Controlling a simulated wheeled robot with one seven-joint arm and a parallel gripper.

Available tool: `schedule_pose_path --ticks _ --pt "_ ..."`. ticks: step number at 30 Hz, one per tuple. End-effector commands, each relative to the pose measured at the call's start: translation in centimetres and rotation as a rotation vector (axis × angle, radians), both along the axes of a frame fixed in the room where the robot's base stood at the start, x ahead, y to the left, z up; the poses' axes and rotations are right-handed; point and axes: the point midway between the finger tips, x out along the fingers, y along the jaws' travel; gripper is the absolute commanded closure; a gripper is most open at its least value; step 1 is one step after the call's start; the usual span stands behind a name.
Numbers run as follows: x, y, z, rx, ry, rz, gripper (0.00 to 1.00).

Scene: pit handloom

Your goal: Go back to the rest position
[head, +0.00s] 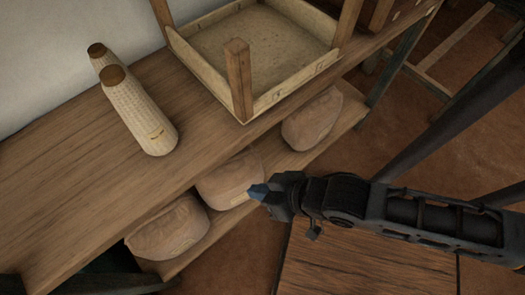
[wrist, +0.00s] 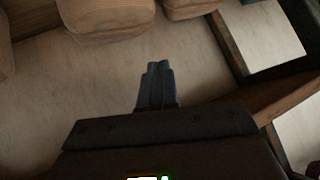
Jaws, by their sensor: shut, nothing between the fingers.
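My gripper (head: 258,193) is at the end of my dark arm, which reaches in from the right in the head view. Its blue-grey fingertips are together with nothing between them. It is in front of the bench, and in the picture it overlaps the edge of a brown sack on the lower shelf. In the wrist view my gripper (wrist: 157,68) points up the picture, its fingers closed side by side over a pale floor-like surface. Whether it touches anything cannot be told.
A wooden bench (head: 60,193) carries two yarn cones (head: 140,112) and a shallow wooden tray (head: 205,72) with corner posts. Several sacks (head: 228,178) lie on its lower shelf. A wooden plank surface (head: 350,268) is below my arm. Dark beams (head: 455,120) stand at right.

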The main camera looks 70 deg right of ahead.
Motion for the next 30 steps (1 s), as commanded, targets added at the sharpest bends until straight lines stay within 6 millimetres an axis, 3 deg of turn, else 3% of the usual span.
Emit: schedule_pose_path --ticks 4,17,20,27,30 --pt "-0.6 0.0 1.2 -0.018 -0.026 0.02 1.0" --pt "-1.0 0.0 2.5 -0.036 -0.052 0.038 1.0" --pt "-2.2 0.0 5.1 -0.073 -0.102 0.075 1.0" --pt "-5.2 -0.5 15.6 -0.232 -0.311 0.202 1.0" --pt "-6.0 -0.8 19.1 -0.288 -0.379 0.237 1.0"
